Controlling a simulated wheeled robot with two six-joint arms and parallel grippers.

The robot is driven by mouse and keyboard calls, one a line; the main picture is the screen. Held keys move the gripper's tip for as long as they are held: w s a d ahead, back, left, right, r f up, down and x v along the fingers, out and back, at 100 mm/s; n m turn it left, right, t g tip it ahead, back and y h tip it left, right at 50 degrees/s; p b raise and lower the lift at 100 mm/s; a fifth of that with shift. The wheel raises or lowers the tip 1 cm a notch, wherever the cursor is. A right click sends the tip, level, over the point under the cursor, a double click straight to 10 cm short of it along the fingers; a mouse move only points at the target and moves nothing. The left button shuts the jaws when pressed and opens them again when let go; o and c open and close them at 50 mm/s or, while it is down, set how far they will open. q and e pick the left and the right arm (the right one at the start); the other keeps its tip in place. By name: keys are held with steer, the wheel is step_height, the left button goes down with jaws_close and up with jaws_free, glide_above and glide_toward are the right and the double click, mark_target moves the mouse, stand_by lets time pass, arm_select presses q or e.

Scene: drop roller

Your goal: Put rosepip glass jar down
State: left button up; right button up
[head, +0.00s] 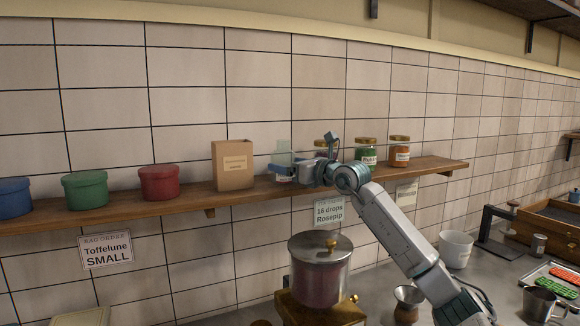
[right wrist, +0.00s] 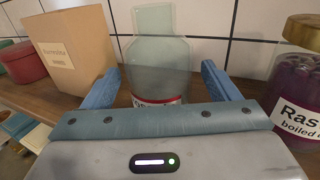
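The rosepip glass jar is a pale green, see-through jar with a red-edged label. It is upright at the wooden shelf in the head view (head: 283,152) and between my right fingers in the right wrist view (right wrist: 157,65). My right gripper (head: 281,170) reaches in from the right at shelf height. Its two blue fingers (right wrist: 162,88) stand on either side of the jar, with a visible gap on the right side. The label's lower part is hidden by the gripper body. My left gripper is not in view.
The wooden shelf (head: 120,208) also holds a cardboard box (head: 233,166) left of the jar, and lidded red (head: 160,183), green (head: 86,190) and blue (head: 14,197) pots. Several gold-lidded jars, including a green one (head: 366,153), stand right.

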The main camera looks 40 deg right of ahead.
steer(key=shift+r, duration=0.2)
steer(key=shift+s+f, duration=0.2)
steer(key=shift+f, duration=0.05)
steer(key=shift+s+d+b, duration=0.1)
steer(key=shift+s+b, duration=0.25)
steer(key=shift+b, duration=0.2)
steer(key=s+b, duration=0.1)
steer(key=s, duration=0.1)
steer(key=s+b, duration=0.2)
steer(key=shift+d+f, duration=0.15)
steer(key=shift+d, duration=0.05)
arm_select(q)
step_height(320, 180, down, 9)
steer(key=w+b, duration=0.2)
steer(key=b, duration=0.4)
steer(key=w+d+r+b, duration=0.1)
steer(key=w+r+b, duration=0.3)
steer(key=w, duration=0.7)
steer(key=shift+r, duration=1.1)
arm_select(e)
steer(key=s, duration=0.6)
steer(key=shift+s+d+r, duration=0.2)
steer(key=shift+s+r, duration=0.1)
steer(key=shift+s, duration=0.1)
